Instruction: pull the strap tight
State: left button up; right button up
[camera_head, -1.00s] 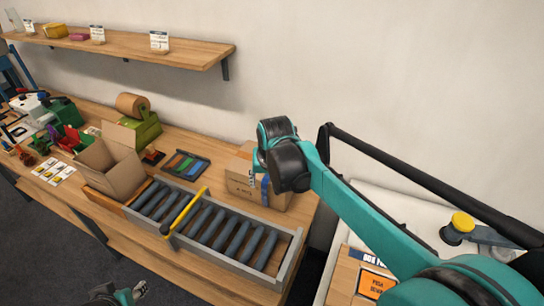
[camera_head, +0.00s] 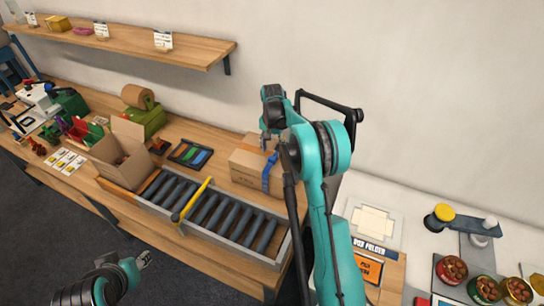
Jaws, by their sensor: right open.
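A closed cardboard box (camera_head: 246,164) sits on the wooden bench behind the roller conveyor. A blue strap (camera_head: 269,176) runs down its right part. My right gripper (camera_head: 268,142) is above the box's back right corner, close to the top of the strap; I cannot tell whether it touches the strap. It is open, and its fingers are small and partly hidden by the wrist. My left gripper (camera_head: 143,260) is at the lower left, over the floor in front of the bench, well away from the box. I cannot tell whether its fingers are apart.
The roller conveyor (camera_head: 286,250) with a yellow bar (camera_head: 193,199) lies in front of the box. An open carton (camera_head: 121,153) stands at its left end. A tray of coloured strips (camera_head: 190,155) lies behind. Bowls of chestnuts (camera_head: 451,269) stand on the right table.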

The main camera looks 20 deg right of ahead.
aim_at(272, 157)
notch_tip(272, 157, down, 6)
jog(key=shift+r, duration=0.25)
